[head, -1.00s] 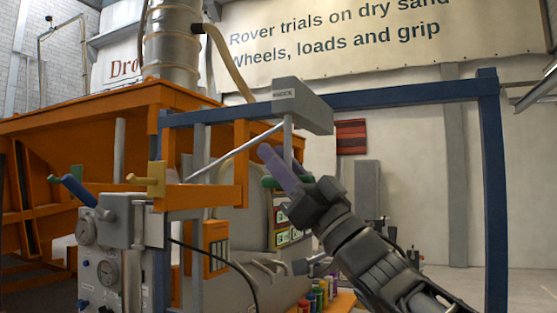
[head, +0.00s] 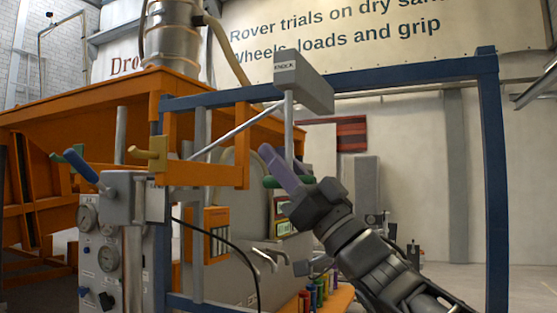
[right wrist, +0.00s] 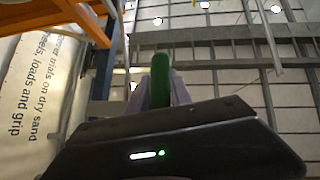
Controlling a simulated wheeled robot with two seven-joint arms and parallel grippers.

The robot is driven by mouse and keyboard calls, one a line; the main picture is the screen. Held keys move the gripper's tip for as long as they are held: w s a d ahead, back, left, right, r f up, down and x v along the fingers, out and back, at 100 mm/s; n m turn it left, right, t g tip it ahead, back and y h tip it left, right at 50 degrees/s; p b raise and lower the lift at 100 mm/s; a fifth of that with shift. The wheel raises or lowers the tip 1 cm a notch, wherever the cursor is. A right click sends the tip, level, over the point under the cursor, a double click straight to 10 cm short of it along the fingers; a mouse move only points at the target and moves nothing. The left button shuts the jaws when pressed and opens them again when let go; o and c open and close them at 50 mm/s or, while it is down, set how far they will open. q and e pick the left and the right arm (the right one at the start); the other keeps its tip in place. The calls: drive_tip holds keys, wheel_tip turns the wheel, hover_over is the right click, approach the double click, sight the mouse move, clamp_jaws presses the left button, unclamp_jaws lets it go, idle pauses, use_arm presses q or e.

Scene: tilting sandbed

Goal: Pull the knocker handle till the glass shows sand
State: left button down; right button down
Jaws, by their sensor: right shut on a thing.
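The knocker is a grey box marked KNOCK (head: 300,82) on the blue frame, with a pale rod (head: 289,130) hanging down from it. The green knocker handle (head: 270,182) is a crossbar at the rod's lower end. My right gripper (head: 280,168), with purple fingers, is shut on this handle from the right side. In the right wrist view the green handle (right wrist: 161,82) stands between the fingers, partly hidden by the gripper body. I cannot make out which part is the glass or whether sand shows in it. My left gripper is out of view.
The blue frame (head: 400,88) spans overhead, with a post (head: 492,180) at the right. The orange hopper (head: 60,115) and a gauge panel (head: 108,258) stand at the left. Colourful bottles (head: 320,290) stand below my right arm. Open floor lies at the right.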

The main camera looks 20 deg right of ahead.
drive_tip(key=c, duration=1.6)
unclamp_jaws()
drive_tip(key=shift+w+f+h, duration=0.25)
drive_tip(key=shift+f+h, duration=0.05)
drive_tip(key=shift+f, duration=0.1)
drive_tip(key=o, duration=0.4)
drive_tip(key=shift+s+d+r, duration=0.1)
drive_tip(key=shift+s+r, duration=0.05)
drive_tip(key=b+v, duration=0.3)
drive_tip(key=v, duration=0.3)
drive_tip(key=shift+s+f, duration=0.1)
drive_tip(key=shift+f, duration=0.2)
drive_tip(key=shift+s+d+f+b, duration=0.3)
drive_tip(key=shift+s+f+b, duration=0.1)
